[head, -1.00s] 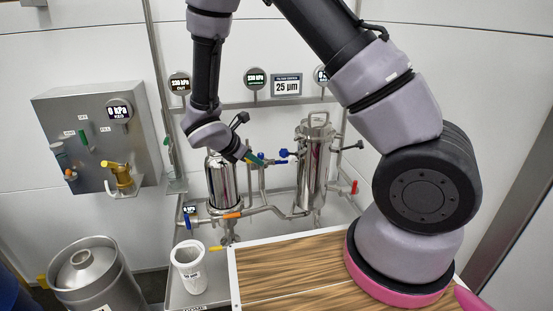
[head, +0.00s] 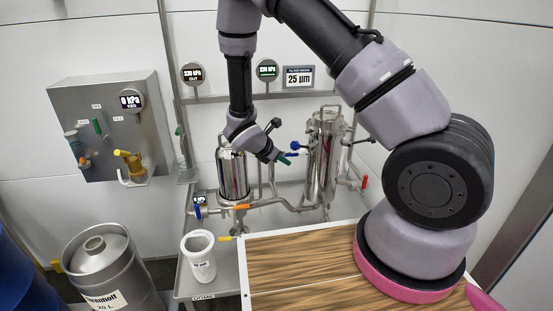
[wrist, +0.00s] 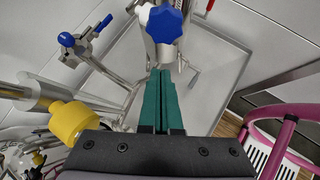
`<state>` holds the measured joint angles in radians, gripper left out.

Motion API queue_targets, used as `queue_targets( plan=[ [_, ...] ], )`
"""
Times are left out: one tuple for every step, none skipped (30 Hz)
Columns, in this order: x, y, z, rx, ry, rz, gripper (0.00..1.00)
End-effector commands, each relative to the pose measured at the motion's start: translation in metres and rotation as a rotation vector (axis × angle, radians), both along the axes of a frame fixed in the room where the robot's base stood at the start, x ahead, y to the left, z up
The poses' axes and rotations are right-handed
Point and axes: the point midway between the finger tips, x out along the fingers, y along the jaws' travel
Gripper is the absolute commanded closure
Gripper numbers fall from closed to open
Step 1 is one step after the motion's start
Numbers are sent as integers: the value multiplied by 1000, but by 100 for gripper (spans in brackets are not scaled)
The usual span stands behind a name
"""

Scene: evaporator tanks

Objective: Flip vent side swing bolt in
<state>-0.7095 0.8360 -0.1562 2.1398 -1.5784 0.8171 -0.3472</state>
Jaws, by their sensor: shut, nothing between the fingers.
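A blue star knob (head: 293,146), seemingly the swing bolt's, sits at the upper left side of the right steel vessel (head: 323,158). In the wrist view the blue star knob (wrist: 164,25) stands just beyond my fingertips, in front of a steel cylinder. My gripper (head: 285,158) is close to the knob, at its lower left. In the wrist view my gripper (wrist: 160,75) has its green fingers together, with nothing between them. A gap to the knob seems to show, but contact is hard to judge. The bolt's shank is hidden behind the knob.
A blue-handled valve (wrist: 80,38) and a yellow knob (wrist: 75,123) lie left of my fingers in the wrist view. The left steel vessel (head: 233,180) stands below my wrist. A white cup (head: 200,257) stands near the wooden top (head: 300,270).

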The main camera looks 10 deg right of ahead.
Motion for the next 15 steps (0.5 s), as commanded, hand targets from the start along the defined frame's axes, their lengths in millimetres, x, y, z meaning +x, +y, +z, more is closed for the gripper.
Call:
queue_targets(
  plan=[
    [2,-2,10,5,-6,-1,100],
    [2,-3,14,5,-6,-1,100],
    [3,-5,18,5,-6,-1,100],
    [3,-7,21,4,-6,0,100],
    [3,-8,23,4,-4,0,100],
    [4,-9,25,4,-4,0,100],
    [4,-10,27,4,-5,-1,100],
    [4,-10,28,4,-5,-1,100],
    [4,-11,30,3,-6,-1,100],
    [5,-11,30,3,-5,0,100],
    [4,-11,31,3,-5,0,100],
    [4,-11,31,3,-5,0,100],
    [4,-11,31,2,-4,1,100],
    [4,-11,31,2,-4,1,100],
    [4,-11,31,2,-4,1,100]
  ],
)
